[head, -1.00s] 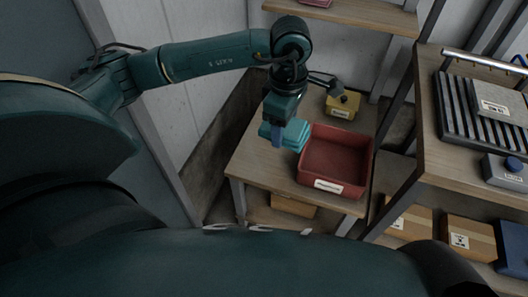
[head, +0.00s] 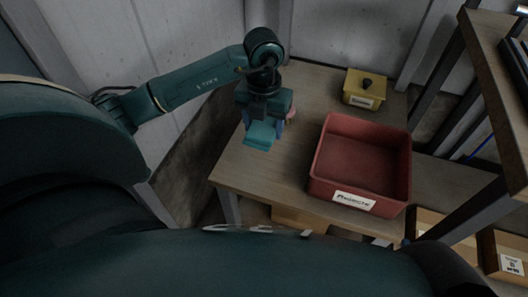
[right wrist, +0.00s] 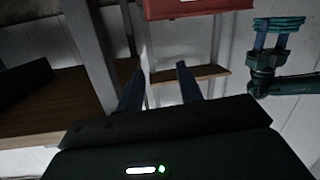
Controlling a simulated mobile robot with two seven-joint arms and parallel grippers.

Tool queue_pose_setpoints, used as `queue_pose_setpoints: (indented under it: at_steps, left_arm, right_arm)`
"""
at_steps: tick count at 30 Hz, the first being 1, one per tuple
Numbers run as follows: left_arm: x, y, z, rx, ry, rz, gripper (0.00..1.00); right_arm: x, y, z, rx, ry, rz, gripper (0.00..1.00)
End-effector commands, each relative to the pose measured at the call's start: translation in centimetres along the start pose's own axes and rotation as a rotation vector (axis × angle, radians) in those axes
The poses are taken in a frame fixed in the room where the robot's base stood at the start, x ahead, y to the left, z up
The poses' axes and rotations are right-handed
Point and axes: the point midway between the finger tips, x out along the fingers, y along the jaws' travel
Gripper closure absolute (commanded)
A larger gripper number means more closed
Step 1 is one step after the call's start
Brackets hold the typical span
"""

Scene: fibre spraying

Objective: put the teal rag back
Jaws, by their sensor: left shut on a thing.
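My left gripper (head: 263,122) is shut on the folded teal rag (head: 260,139) and points down over the left part of the wooden table. I cannot tell whether the rag touches the tabletop in the head view. In the right wrist view the rag (right wrist: 280,23) sits between the fingers of my left gripper (right wrist: 271,42) at the upper right. My right gripper (right wrist: 158,78) shows only in its own wrist view, with its two fingers apart and nothing between them.
A red labelled bin (head: 334,187), empty, stands right of the rag on the table (head: 265,180). A yellow box (head: 361,99) with a black knob stands behind it. A small pinkish thing (head: 291,113) is partly hidden behind my left gripper. A shelf rises at the right.

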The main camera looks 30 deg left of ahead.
Motion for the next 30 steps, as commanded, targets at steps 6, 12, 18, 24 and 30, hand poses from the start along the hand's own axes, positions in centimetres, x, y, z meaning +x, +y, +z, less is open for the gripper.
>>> queue_pose_setpoints:
  at_steps: [6,12,18,24,30]
  left_arm:
    - [2.9,0.0,-0.1,0.004,0.003,0.000,0.64]
    - [5.7,-0.1,-0.1,0.005,0.001,-0.001,0.64]
    - [8.3,-0.1,-0.1,0.004,0.003,0.000,0.64]
    - [10.8,-0.1,0.0,0.006,0.000,-0.001,0.64]
    - [10.9,-0.1,0.0,0.006,-0.002,0.000,0.64]
  right_arm:
    - [0.6,-0.5,0.9,-0.036,0.044,-0.009,0.64]
    - [0.7,-0.7,0.6,-0.056,0.105,-0.011,0.64]
    - [0.8,-0.9,0.7,-0.072,0.157,-0.015,0.64]
    - [0.8,-1.3,0.4,-0.092,0.218,-0.023,0.64]
    - [0.7,-1.4,0.2,-0.093,0.226,-0.024,0.64]
